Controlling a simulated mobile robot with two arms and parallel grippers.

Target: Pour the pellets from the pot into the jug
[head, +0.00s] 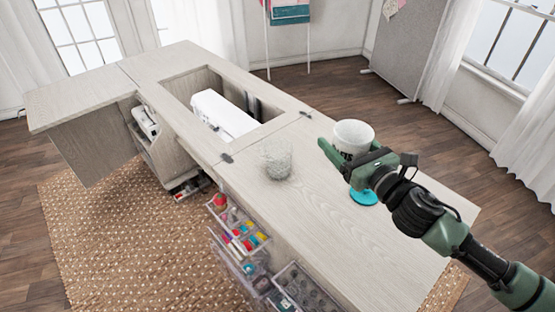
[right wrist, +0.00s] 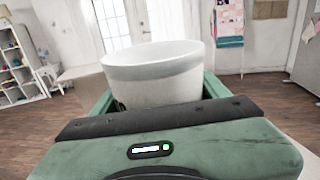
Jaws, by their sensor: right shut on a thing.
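The white pot (head: 353,134) is upright in my right gripper (head: 343,154), which is shut around its side. In the right wrist view the pot (right wrist: 155,76) sits between the two green fingers, its rim level or nearly so. Its contents are hidden in both views. The clear jug (head: 276,158) stands upright on the pale wooden tabletop, to the left of the pot and apart from it. Whether it holds pellets I cannot tell. My left gripper is not in view.
A teal disc (head: 363,197) lies on the tabletop (head: 340,235) below my right gripper. A white sewing machine (head: 224,116) sits in the cabinet's recess behind the jug. Clear drawers (head: 240,228) of sewing supplies stick out at the front.

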